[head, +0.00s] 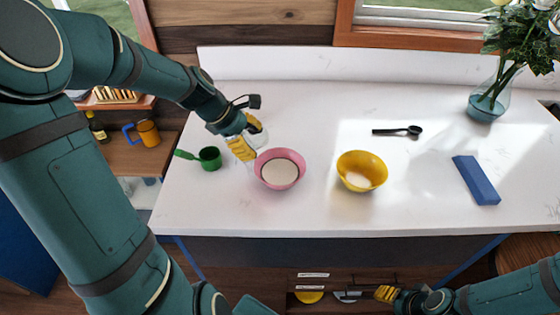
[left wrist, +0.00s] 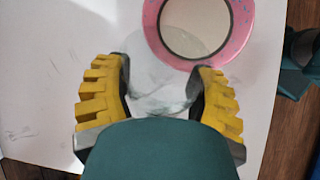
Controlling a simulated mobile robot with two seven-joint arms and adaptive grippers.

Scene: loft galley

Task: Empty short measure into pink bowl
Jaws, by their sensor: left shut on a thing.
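The pink bowl (head: 280,184) stands on the white counter, with a pale round inside edged by a dark ring. It also shows at the top of the left wrist view (left wrist: 236,42). My left gripper (head: 248,136) is just behind and left of the bowl, shut on a clear glass vessel (head: 259,140), which seems to be the short measure. In the left wrist view the glass (left wrist: 158,92) sits between the yellow fingers, close to the bowl's rim; its contents cannot be made out. My right gripper (head: 385,293) is low in front of the counter; its finger opening is unclear.
A green cup with a handle (head: 209,158) stands left of the bowl. A yellow bowl (head: 361,178) with pale contents stands right. A black spoon (head: 398,131), a blue block (head: 476,180) and a flower vase (head: 487,103) are further right. The counter's front centre is clear.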

